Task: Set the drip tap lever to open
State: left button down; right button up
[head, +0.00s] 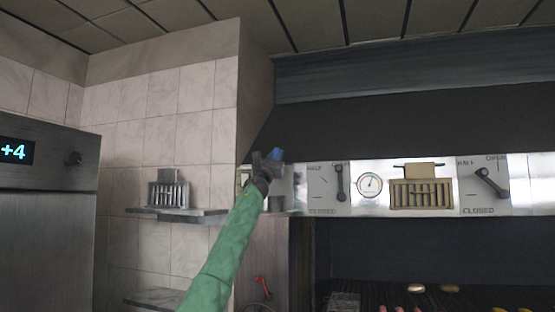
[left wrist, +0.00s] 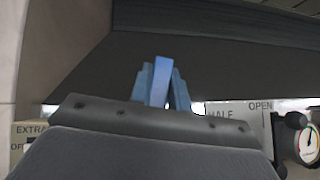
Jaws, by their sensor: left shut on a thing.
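My left gripper (head: 274,155) is raised in front of the left end of the hood's panel. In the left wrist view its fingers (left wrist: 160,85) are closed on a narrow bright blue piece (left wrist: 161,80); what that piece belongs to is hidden. No label reads drip tap. One dark lever (head: 340,182), to the right of the gripper, points straight up towards OPEN on a plate marked HALF, OPEN and CLOSED. A second lever (head: 490,183), further right, points up and left towards HALF. I cannot tell which is the drip tap's. My right gripper is out of view.
A round gauge (head: 370,185) and a slatted box (head: 422,192) sit between the levers. Below is a grill with food (head: 415,288). A red handle (head: 262,285) shows low by the pillar. A wall shelf (head: 177,212) and steel oven (head: 45,215) stand left.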

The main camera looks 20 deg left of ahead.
aim_at(274, 156)
pick_arm(q)
jog(key=shift+a+r+n, duration=0.1)
jog(key=shift+n, duration=0.2)
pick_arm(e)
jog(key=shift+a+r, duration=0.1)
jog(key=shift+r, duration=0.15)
pick_arm(q)
jog(key=c, duration=1.3)
grip_release()
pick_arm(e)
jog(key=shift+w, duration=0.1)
pick_arm(q)
jog(key=shift+s, duration=0.1)
jog(key=shift+s+a+f, duration=0.1)
jog(key=shift+s+f, duration=0.05)
jog(key=shift+f, duration=0.1)
jog(key=b+v, duration=0.1)
jog(key=v, duration=0.1)
jog(key=shift+s+a+f, duration=0.15)
jog(key=shift+s+f, duration=0.05)
jog(key=shift+s, duration=0.05)
jog(key=shift+b+v, duration=0.45)
jog(key=shift+v, duration=0.55)
jog(key=shift+b+v, duration=0.3)
jog(key=shift+v, duration=0.95)
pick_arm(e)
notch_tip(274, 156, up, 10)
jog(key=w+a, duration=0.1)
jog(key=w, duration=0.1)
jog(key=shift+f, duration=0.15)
